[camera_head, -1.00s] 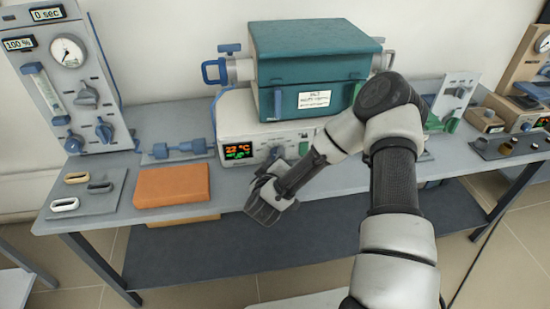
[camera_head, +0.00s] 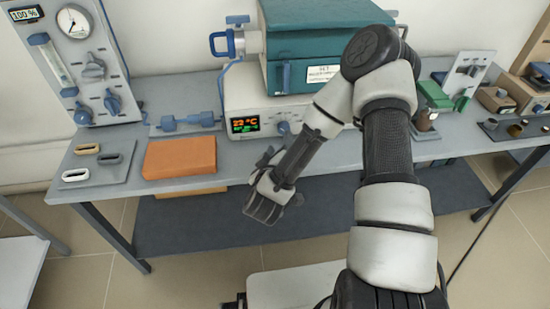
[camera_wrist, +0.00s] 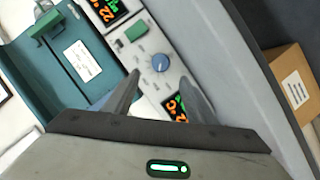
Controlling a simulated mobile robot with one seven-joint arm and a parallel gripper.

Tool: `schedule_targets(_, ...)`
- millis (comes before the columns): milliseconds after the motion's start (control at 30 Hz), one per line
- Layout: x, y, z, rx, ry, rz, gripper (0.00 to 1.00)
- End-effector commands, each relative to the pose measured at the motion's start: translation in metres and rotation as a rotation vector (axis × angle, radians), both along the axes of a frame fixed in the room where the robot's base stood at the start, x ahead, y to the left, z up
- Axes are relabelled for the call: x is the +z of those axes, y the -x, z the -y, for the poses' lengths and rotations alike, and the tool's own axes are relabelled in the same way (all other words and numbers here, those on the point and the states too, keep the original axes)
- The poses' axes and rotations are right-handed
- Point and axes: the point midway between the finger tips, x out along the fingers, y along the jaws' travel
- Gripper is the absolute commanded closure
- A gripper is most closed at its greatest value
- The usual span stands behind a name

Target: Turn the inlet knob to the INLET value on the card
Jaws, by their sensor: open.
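The gas panel (camera_head: 70,60) stands at the back left in the head view, with a gauge, a flow tube and a "100 %" display. It carries a grey knob (camera_head: 94,70) and two blue knobs, one right (camera_head: 113,103) and one lower left (camera_head: 83,115). I cannot read which is the inlet knob. A white card (camera_head: 323,73) is on the teal furnace (camera_head: 315,35); its small print is unreadable. It also shows in the wrist view (camera_wrist: 82,61). My gripper (camera_wrist: 158,92) is open and empty, by the bench's front edge, well right of the panel.
The furnace base has a "22 °C" display (camera_head: 245,125) and a blue dial (camera_wrist: 160,62). An orange block (camera_head: 180,157) and a tray of oval rings (camera_head: 90,178) lie at the bench's left. A blue-fitted pipe piece (camera_head: 187,121) lies behind the block.

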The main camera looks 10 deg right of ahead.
Motion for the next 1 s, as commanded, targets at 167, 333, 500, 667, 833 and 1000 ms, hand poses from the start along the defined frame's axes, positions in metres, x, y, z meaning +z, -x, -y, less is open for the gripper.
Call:
schedule_targets(167,0.012,0.04,-0.014,0.006,0.002,-0.002,0.49)
schedule_targets(333,0.02,0.067,-0.021,0.003,0.001,-0.002,0.49)
schedule_targets(500,0.023,0.08,-0.024,-0.001,0.0,-0.001,0.49)
schedule_targets(667,0.023,0.082,-0.024,-0.002,0.001,0.001,0.49)
schedule_targets(833,0.023,0.082,-0.024,-0.002,0.001,0.001,0.49)
schedule_targets(1000,0.023,0.081,-0.018,-0.003,0.007,0.003,0.49)
